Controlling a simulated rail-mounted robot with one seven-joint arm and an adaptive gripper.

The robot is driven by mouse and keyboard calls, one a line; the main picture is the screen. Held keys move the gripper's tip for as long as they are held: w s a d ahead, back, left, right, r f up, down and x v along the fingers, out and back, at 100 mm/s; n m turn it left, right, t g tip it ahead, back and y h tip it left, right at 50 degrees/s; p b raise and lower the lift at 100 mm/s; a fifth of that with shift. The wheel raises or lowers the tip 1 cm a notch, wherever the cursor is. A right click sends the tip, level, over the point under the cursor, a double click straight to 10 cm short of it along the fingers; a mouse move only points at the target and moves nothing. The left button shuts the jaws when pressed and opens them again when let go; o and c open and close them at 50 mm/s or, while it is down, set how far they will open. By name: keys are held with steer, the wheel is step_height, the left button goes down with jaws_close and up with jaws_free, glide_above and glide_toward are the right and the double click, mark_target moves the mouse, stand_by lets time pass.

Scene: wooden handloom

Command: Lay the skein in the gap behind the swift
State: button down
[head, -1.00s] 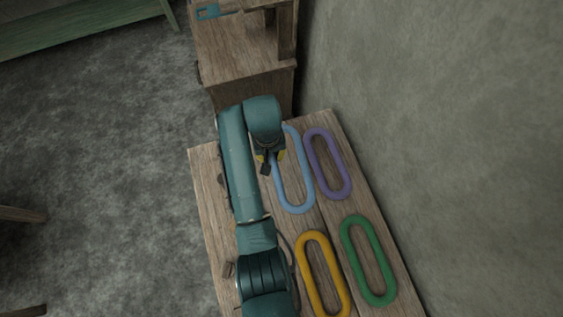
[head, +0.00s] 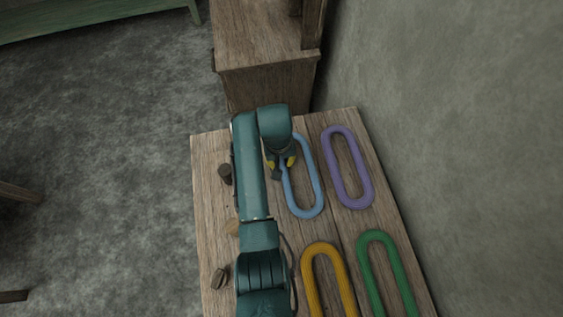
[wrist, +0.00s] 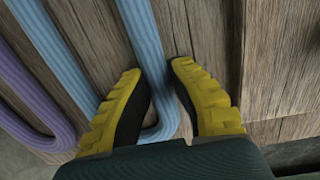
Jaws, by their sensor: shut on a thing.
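A light blue skein (head: 316,176), a long closed loop, lies on the plank table top (head: 210,160). My gripper (head: 281,165) points down at its left long side in the head view. In the wrist view the yellow-backed fingers (wrist: 158,105) are shut on one strand of the light blue skein (wrist: 146,40), near a rounded end. Its other long side runs to the left there. The skein appears to rest on the planks; any small lift cannot be told. I cannot make out the swift or the gap behind it in these views.
A purple skein (head: 348,170) lies close to the right. A yellow skein (head: 329,285) and a green skein (head: 387,272) lie nearer the front. Small dark pieces (head: 225,174) sit along the left edge. A wooden cabinet (head: 268,85) stands beyond the table; a wall rises at right.

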steer(key=shift+w+r, duration=0.1)
steer(key=c, duration=1.1)
jaws_free()
